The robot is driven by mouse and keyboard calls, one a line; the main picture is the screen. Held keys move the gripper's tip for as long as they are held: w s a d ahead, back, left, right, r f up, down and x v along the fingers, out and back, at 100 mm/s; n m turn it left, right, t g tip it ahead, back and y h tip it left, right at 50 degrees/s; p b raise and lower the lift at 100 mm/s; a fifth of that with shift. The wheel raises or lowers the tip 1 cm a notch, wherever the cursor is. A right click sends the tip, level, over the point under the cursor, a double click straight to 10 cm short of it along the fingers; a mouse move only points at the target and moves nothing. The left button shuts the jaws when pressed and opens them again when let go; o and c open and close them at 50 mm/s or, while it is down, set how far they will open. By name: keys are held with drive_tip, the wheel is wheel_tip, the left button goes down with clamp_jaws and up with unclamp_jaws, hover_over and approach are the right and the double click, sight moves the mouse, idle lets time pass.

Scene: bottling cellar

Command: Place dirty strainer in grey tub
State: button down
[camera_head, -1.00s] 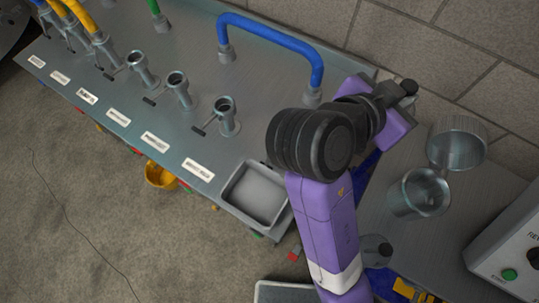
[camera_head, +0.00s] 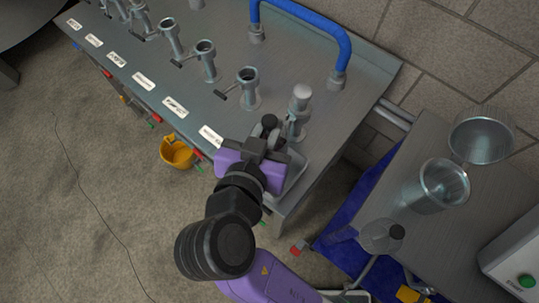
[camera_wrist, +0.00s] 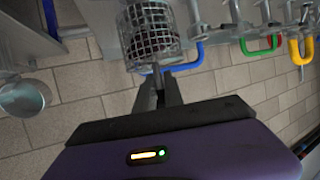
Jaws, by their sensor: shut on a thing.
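My gripper (camera_head: 267,132) is shut on a cylindrical wire-mesh strainer. In the wrist view the strainer (camera_wrist: 150,38) sits just beyond my fingertips (camera_wrist: 157,88). In the head view my gripper hides most of the strainer; a dark knob shows at the fingertips. My gripper appears above the tub area, but I cannot tell the height or whether the strainer is over the opening.
Upright metal housings (camera_head: 207,62) stand in a row on the bench (camera_head: 300,45). A light-topped fitting (camera_head: 299,112) stands close right of my gripper. A blue pipe (camera_head: 300,12) arches behind. Metal vessels (camera_head: 440,187) stand on the right table.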

wheel_tip(320, 180, down, 12)
drive_tip(key=shift+f, duration=0.25)
drive_tip(key=shift+f, duration=0.1)
drive_tip(key=shift+f, duration=0.15)
drive_tip(key=c, duration=1.4)
unclamp_jaws()
drive_tip(key=shift+c, duration=0.2)
drive_tip(key=shift+r, duration=0.25)
drive_tip(key=b+v, duration=0.1)
drive_tip(key=v, duration=1.1)
